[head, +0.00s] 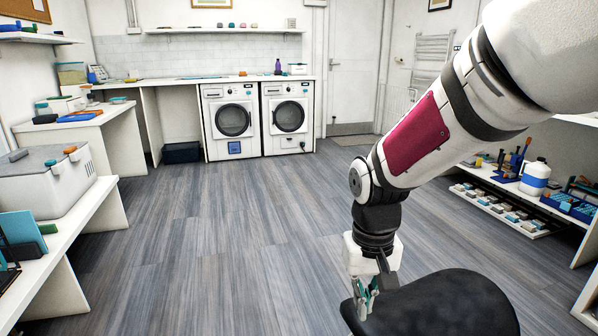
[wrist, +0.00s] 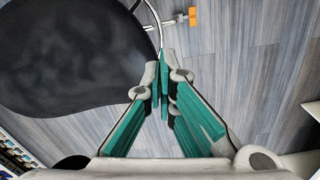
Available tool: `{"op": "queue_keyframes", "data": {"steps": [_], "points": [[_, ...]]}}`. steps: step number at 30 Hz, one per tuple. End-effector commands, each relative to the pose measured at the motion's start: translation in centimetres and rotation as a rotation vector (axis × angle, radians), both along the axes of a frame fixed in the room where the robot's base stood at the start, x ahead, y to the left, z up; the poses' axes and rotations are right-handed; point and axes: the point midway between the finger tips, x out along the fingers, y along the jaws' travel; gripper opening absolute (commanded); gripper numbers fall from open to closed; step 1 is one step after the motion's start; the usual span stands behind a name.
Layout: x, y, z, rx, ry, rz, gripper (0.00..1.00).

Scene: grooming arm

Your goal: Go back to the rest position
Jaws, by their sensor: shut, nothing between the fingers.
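My gripper (head: 366,300) hangs from my white and magenta arm at the lower right of the head view. It is low, right beside a black rounded seat-like object (head: 445,305). In the wrist view my gripper (wrist: 164,85) has its green-padded fingers together at the tips, with nothing between them. The black object (wrist: 70,60) fills the upper left of the wrist view, close to the fingertips. Whether they touch it I cannot tell.
A curved metal bar and an orange-tipped fitting (wrist: 193,17) lie beyond the fingertips. A shelf unit (head: 510,190) with bottles and boxes stands at right. A bench with a grey-white box (head: 45,185) is at left. Two washing machines (head: 232,120) stand at the back. The middle floor is clear.

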Motion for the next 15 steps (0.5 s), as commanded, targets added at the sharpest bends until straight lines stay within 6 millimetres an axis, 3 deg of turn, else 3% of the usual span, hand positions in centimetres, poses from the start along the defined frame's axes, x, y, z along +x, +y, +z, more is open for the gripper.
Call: {"op": "queue_keyframes", "data": {"steps": [1,6,15], "points": [[-1.4,-0.8,1.7,0.003,-0.009,-0.011,0.0],[-6.7,-3.2,5.8,0.005,-0.008,-0.04,0.0],[-17.0,-6.2,9.7,0.01,-0.009,-0.086,0.0]]}}
